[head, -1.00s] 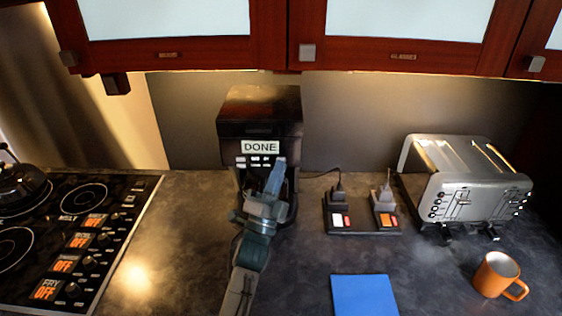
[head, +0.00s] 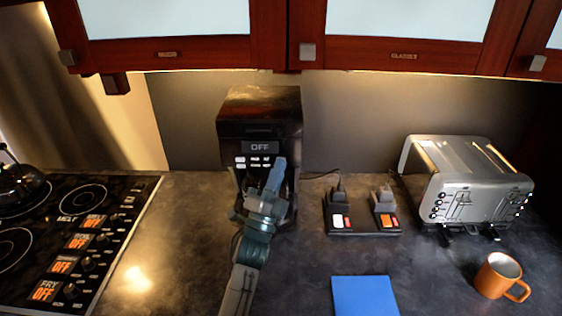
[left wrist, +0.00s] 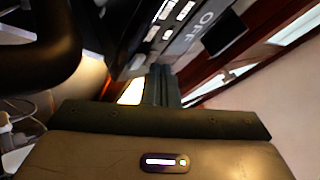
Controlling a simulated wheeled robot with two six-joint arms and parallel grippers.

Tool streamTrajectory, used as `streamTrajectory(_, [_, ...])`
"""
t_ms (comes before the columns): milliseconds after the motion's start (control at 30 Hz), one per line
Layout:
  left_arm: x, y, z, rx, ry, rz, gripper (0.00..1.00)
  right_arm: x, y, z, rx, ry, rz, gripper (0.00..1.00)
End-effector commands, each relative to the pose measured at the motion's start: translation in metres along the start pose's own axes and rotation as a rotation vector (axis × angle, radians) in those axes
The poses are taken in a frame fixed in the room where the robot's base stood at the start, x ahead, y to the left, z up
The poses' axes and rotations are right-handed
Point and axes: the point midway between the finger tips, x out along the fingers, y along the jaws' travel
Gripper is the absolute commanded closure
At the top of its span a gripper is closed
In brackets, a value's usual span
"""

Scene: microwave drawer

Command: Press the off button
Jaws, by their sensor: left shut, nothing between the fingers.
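A black coffee machine (head: 259,112) stands on the counter against the back wall. Its small display (head: 260,147) reads OFF, and rows of pale buttons (head: 253,162) sit below it. My left gripper (head: 279,163) is shut and empty, its tip at the right end of the button rows. I cannot tell whether it touches a button. In the left wrist view the fingers (left wrist: 160,85) point toward the machine's panel, with the buttons (left wrist: 172,20) and the OFF display (left wrist: 203,27) tilted beside them. My right gripper is not in view.
A stove (head: 75,215) lies at the left. A dark power strip (head: 362,222) with plugs, a silver toaster (head: 465,180), an orange mug (head: 497,275) and a blue pad (head: 364,296) are on the counter to the right. Wooden cabinets (head: 270,40) hang above.

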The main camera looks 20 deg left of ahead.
Motion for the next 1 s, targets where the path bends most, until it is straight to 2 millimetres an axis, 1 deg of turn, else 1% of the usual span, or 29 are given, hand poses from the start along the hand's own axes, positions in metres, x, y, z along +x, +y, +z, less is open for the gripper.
streamTrajectory(233, [-0.002,-0.002,-0.002,-0.001,0.0,0.0,1.0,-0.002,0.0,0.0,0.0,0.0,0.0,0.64])
streamTrajectory(500, [-0.01,-0.008,-0.008,-0.001,0.0,0.0,1.0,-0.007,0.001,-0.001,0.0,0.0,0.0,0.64])
streamTrajectory(800, [-0.011,-0.008,-0.008,0.0,0.0,0.0,1.0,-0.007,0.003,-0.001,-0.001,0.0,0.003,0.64])
streamTrajectory(1000, [-0.021,-0.018,-0.016,-0.001,-0.002,0.002,1.0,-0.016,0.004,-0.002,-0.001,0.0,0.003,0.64])
